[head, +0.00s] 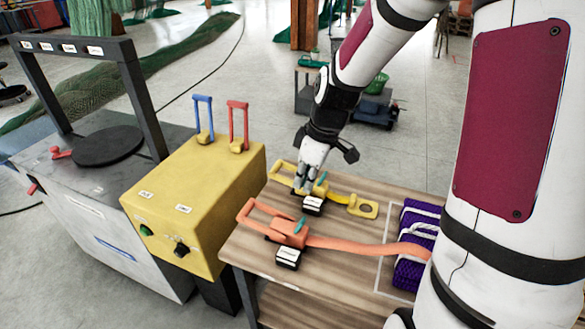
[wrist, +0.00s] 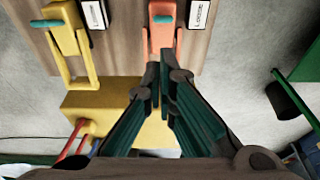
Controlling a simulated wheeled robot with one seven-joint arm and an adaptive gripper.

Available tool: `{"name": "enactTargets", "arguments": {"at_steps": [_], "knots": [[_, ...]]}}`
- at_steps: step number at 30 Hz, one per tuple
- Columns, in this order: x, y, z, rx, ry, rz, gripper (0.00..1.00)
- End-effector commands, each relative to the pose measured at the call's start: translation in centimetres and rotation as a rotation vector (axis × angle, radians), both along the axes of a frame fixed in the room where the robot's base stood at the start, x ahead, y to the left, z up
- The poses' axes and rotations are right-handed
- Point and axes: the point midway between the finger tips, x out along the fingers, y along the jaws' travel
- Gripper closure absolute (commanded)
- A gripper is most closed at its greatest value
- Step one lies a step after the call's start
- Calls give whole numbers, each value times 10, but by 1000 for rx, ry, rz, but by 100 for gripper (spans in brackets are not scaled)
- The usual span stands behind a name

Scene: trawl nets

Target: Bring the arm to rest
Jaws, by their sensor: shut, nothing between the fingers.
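My gripper (head: 308,186) hangs over the wooden table, fingers pointing down, beside the yellow ratchet buckle. In the wrist view its dark green-padded fingers (wrist: 161,78) are shut and empty, in front of the orange ratchet's handle. The yellow ratchet buckle (head: 284,173) lies at the back of the table, partly hidden by my gripper; it also shows in the wrist view (wrist: 63,40). The orange ratchet buckle (head: 288,232) lies nearer; it also shows in the wrist view (wrist: 162,42). Both have teal tabs. I cannot tell whether my fingers touch either buckle.
An orange strap (head: 350,244) runs to a purple bundle (head: 408,274) at the table's right. Black blocks with white labels (head: 289,255) sit beside the buckles. A yellow box (head: 190,205) with blue and red levers and a grey machine with a black frame (head: 60,185) stand left.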

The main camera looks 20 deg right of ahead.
Motion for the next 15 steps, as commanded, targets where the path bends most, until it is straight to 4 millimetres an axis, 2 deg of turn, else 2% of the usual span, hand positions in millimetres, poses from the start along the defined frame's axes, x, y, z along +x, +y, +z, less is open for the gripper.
{"name": "enactTargets", "arguments": {"at_steps": [5, 8, 11, 15], "knots": [[0, 0, 0, 0, 0, 0, 100], [-3, 2, 8, -12, -3, -15, 100], [-14, 7, 27, -36, -8, -55, 100], [-38, 17, 65, -77, -27, -159, 100]]}}
